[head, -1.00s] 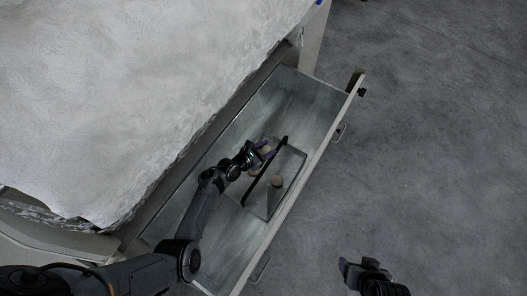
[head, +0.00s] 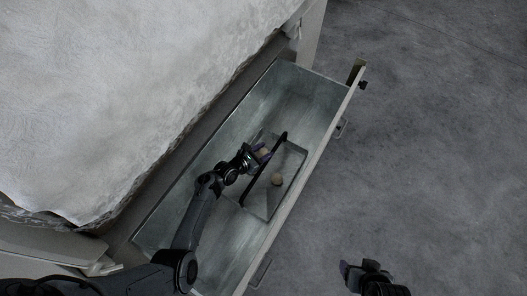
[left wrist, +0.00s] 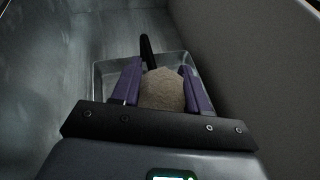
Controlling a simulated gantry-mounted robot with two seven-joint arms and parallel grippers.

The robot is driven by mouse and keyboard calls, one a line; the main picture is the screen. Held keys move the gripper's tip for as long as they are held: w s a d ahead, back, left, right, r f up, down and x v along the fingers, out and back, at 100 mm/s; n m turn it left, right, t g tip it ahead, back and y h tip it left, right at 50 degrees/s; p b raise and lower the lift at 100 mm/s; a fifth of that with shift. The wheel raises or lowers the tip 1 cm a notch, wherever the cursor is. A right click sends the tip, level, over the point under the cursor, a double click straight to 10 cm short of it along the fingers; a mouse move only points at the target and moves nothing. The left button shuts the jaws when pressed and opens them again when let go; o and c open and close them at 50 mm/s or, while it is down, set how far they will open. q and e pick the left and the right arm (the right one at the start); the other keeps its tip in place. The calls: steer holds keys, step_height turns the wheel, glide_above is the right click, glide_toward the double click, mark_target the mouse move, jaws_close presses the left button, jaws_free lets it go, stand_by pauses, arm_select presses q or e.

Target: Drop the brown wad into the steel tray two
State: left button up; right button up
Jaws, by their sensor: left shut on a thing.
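My left gripper (head: 262,152) has purple fingers and is shut on a tan-brown wad (left wrist: 162,90), which shows between the fingers in the left wrist view. It holds the wad by the steel tray (head: 289,172), on the left side of the tray's black bar. The height of the wad above the tray cannot be told. The tray's rim (left wrist: 103,70) shows behind the fingers in the left wrist view. My right gripper (head: 352,272) is at the bottom, over the floor, its jaws unclear.
The tray lies inside a long, open metal drawer or trough (head: 306,92) with raised walls. A large white fibrous mass (head: 130,90) borders it at upper left. The trough floor beyond the tray is bare. Grey floor (head: 430,150) lies clear to the right.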

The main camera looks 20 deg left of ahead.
arm_select(q)
steer(key=shift+f, duration=0.1)
steer(key=o, duration=1.1)
steer(key=shift+s+a+r+p, duration=0.2)
steer(key=shift+s+r+p, duration=0.1)
steer(key=shift+s+p, duration=0.15)
steer(key=p+v, duration=0.5)
steer(key=v, duration=0.4)
steer(key=shift+s+a, duration=0.2)
steer(key=shift+s, duration=0.1)
steer(key=shift+r, duration=0.1)
